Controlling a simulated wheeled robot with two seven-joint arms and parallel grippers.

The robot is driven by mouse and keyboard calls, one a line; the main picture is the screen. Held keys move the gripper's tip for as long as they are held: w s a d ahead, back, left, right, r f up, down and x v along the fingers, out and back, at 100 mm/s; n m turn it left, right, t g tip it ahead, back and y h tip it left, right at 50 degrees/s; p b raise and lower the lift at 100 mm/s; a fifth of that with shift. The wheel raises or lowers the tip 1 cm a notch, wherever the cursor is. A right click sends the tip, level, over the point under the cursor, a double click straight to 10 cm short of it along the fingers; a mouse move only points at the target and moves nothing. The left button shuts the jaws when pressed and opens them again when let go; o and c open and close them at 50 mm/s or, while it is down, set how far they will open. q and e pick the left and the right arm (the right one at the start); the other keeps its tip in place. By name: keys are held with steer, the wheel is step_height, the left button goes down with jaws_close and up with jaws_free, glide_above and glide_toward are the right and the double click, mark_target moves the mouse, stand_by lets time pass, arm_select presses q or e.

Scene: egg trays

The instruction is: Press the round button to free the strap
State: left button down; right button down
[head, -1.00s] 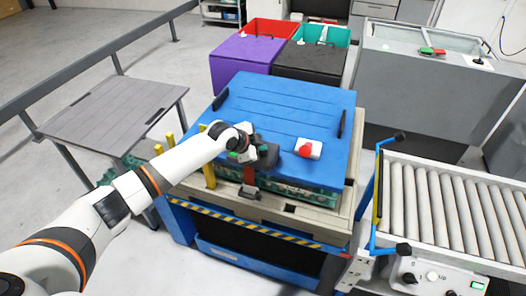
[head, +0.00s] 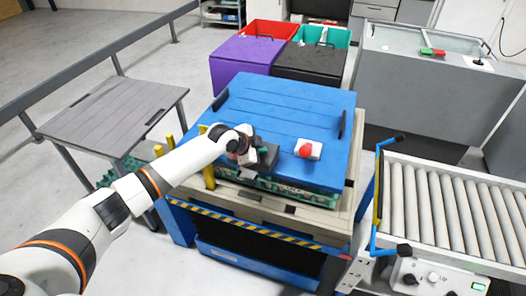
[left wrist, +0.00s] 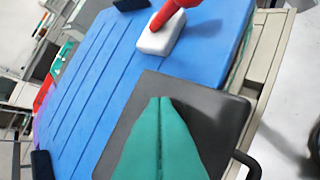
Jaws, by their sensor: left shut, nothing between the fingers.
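My left gripper (head: 252,153) is over the front edge of the blue lid (head: 290,100). In the left wrist view its teal fingers (left wrist: 160,100) are shut together, with nothing between them. Their tips are in front of a dark grey plate (left wrist: 205,100) at the lid's edge; I cannot tell whether they touch it. The plate also shows beside the gripper in the head view (head: 268,158). A white block with a red knob (head: 306,150) sits on the lid to the right. No strap shows below the plate. Any button under the fingers is hidden. My right gripper is out of view.
The lid covers a green crate stack on a pallet lift with yellow posts (head: 208,177). A roller conveyor (head: 455,210) with a blue frame stands right. A grey slatted table (head: 115,112) stands left. Purple (head: 240,60) and black bins stand behind.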

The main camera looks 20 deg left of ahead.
arm_select(q)
steer(key=shift+r+p, duration=0.7)
steer(key=shift+r, duration=0.2)
step_height(320, 180, up, 5)
steer(key=p, duration=0.4)
steer(key=shift+r, duration=0.1)
